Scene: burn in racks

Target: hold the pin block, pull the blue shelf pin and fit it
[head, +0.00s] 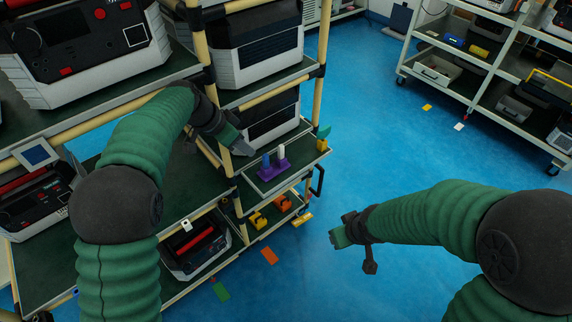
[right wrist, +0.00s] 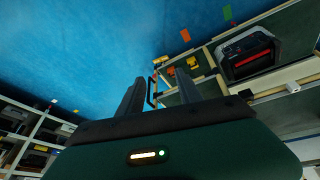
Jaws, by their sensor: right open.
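The purple pin block (head: 272,170) sits on a small dark green shelf in the middle of the head view. The blue shelf pin (head: 266,160) stands upright at its left, and a white pin (head: 282,153) stands beside it at the right. My left gripper (head: 241,148) is just above and left of the block, apart from it; its jaw gap does not show clearly. My right gripper (head: 338,237) is over the floor, right of and nearer than the block. In the right wrist view its two fingers (right wrist: 168,88) are apart with nothing between them.
A yellow-tubed rack (head: 201,48) with heavy grey devices stands at left. Yellow (head: 258,219) and orange (head: 282,203) parts lie on the shelf below the block. A black handle (head: 318,181) sticks out at the rack's right side. Blue floor (head: 370,140) is open towards the far shelving.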

